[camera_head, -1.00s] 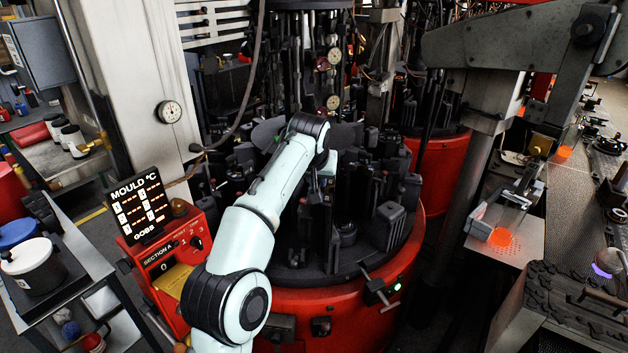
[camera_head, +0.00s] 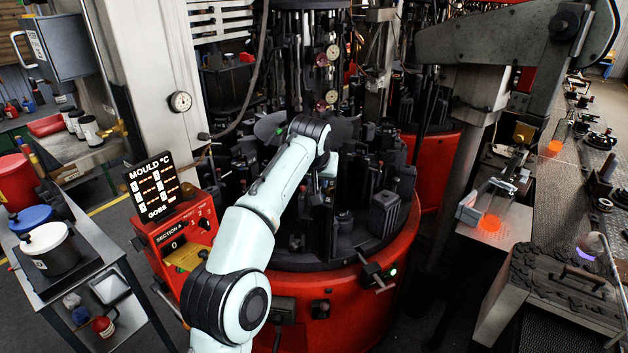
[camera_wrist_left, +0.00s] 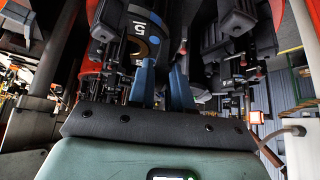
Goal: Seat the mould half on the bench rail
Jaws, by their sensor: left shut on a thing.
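My left arm reaches up over the red rotary mould machine (camera_head: 340,315), and its wrist bends down among the dark moulds. My left gripper (camera_head: 326,190) is small and partly lost against the dark parts there. In the left wrist view its two blue fingers (camera_wrist_left: 163,85) are close together at a dark mould half (camera_wrist_left: 140,35), which has a blue-ringed plate with a pale number. The gripper is shut on this piece; the exact contact is hard to see. I cannot make out the bench rail for certain. My right gripper is not in view.
A control box (camera_head: 180,240) with a lit temperature display (camera_head: 155,188) stands left of the machine. A trolley (camera_head: 95,262) with lidded pots is at far left. A grey bench (camera_head: 95,150) is behind it. At right is a plate with a glowing orange piece (camera_head: 490,222).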

